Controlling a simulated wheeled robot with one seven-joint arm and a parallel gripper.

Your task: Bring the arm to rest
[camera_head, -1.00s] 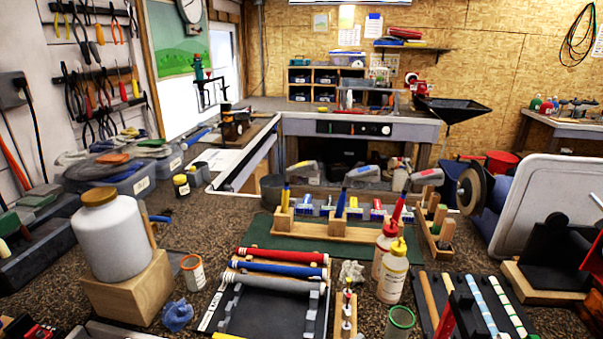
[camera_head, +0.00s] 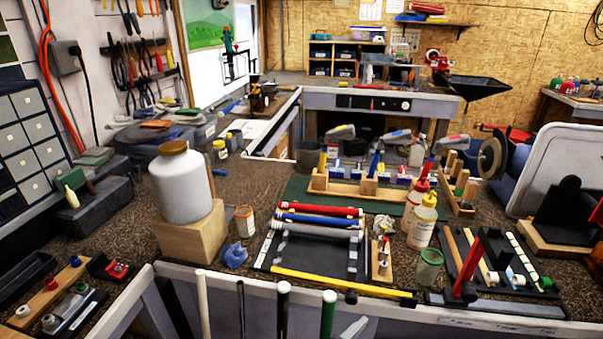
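My arm and my gripper do not show in the head view, so I cannot see whether the gripper is open or shut. The workbench (camera_head: 270,184) fills the middle of the view. On it a dark tray (camera_head: 338,262) holds a red grip (camera_head: 318,209), a blue grip (camera_head: 312,220) and a grey-white one in a row. A yellow stick (camera_head: 340,282) lies along the bench's front edge.
A white jar (camera_head: 181,185) stands on a wooden block (camera_head: 188,238) at left. Two squeeze bottles (camera_head: 421,222) and a green-rimmed cup (camera_head: 428,266) stand right of the tray. A grinding wheel (camera_head: 491,162) is at right.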

